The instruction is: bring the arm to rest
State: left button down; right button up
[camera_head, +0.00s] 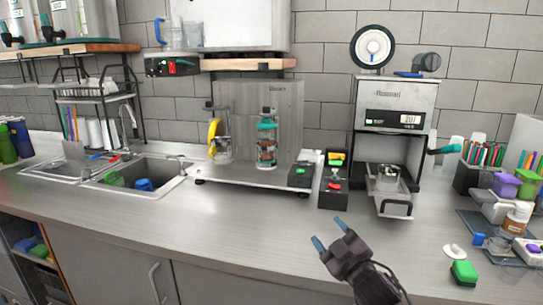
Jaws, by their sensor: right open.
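My right gripper (330,234) is above the front part of the grey counter (240,215), near the middle right of the head view. Its two blue-tipped fingers point up and left and are apart, with nothing between them. The cup sealer (398,105) stands at the back right, with a teal handle on its right side. A clear cup (387,178) sits in its pulled-out tray (397,207). My left gripper is not in view.
A sink (165,180) with green and blue items is at the left. A metal stand (240,178) holds two shakers at the back. A green sponge (463,272) and white lid (454,251) lie at the right. The front middle counter is clear.

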jog(key=s+d+f+m+g+h, duration=0.2)
jog(key=s+d+f+m, duration=0.2)
jog(key=s+f, duration=0.5)
jog(key=s+d+f+m+g+h, duration=0.2)
jog(key=s+d+f, duration=0.3)
jog(key=s+f, duration=0.5)
jog(key=s+d+f+m+g+h, duration=0.3)
jog(key=s+d+f+m+h, duration=0.1)
jog(key=s+f, duration=0.6)
jog(key=s+d+m, duration=0.1)
jog(key=s, duration=0.2)
jog(key=shift+f+m, duration=0.2)
jog(key=shift+m, duration=0.1)
